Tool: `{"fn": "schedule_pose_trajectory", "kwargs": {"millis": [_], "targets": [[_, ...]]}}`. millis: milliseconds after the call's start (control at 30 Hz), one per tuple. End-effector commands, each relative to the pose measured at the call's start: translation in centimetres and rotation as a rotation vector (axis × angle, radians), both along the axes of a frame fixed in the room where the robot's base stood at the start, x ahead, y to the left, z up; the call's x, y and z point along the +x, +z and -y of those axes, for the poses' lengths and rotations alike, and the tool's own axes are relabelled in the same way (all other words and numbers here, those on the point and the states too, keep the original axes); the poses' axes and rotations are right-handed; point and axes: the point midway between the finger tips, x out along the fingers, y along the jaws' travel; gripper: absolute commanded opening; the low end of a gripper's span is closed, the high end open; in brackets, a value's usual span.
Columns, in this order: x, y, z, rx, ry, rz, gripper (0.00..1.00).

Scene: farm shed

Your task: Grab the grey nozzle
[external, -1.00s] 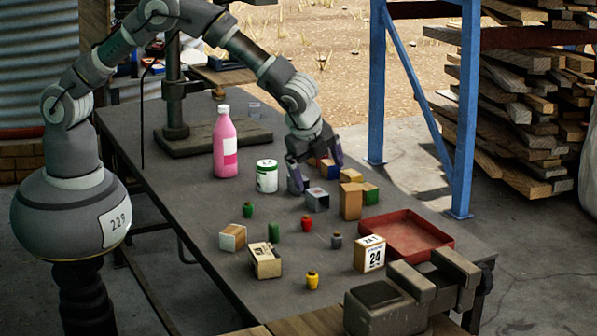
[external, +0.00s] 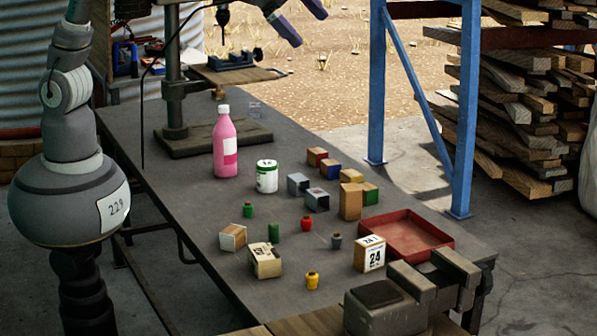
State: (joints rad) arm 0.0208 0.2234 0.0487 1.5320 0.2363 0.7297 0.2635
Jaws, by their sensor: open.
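The grey nozzle (external: 336,241) is a small dark grey piece standing upright on the table, right of the red nozzle (external: 306,223) and left of the box marked 24 (external: 370,254). My gripper (external: 309,25) is at the top of the picture, open and empty, high up and far from the grey nozzle. Its two purple-grey fingers are spread apart; the wrist above them is cut off by the top edge.
Green (external: 273,232) and yellow (external: 313,280) pieces stand near the nozzle. Several box blocks (external: 351,200), a red tray (external: 445,240), a pink bottle (external: 225,145) and a white-green can (external: 267,177) surround them. A vise (external: 440,281) sits at the front right.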

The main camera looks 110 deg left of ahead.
Motion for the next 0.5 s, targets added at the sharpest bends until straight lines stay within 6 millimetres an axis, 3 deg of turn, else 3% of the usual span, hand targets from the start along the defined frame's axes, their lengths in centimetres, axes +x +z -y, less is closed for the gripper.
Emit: {"fn": "schedule_pose_trajectory", "kwargs": {"millis": [33,100,200,300,400,433,500], "targets": [[-1.5,4.3,0.7,-0.059,0.022,0.115,1.00],[-4.0,10.1,1.6,-0.148,0.050,0.259,1.00],[-8.3,17.0,2.7,-0.267,0.073,0.437,1.00],[-12.3,22.0,3.7,-0.362,0.080,0.568,1.00],[-15.2,25.0,4.2,-0.427,0.080,0.652,1.00],[-15.8,25.6,4.3,-0.439,0.080,0.667,0.98],[-16.7,26.5,4.5,-0.459,0.079,0.691,0.82]]}}
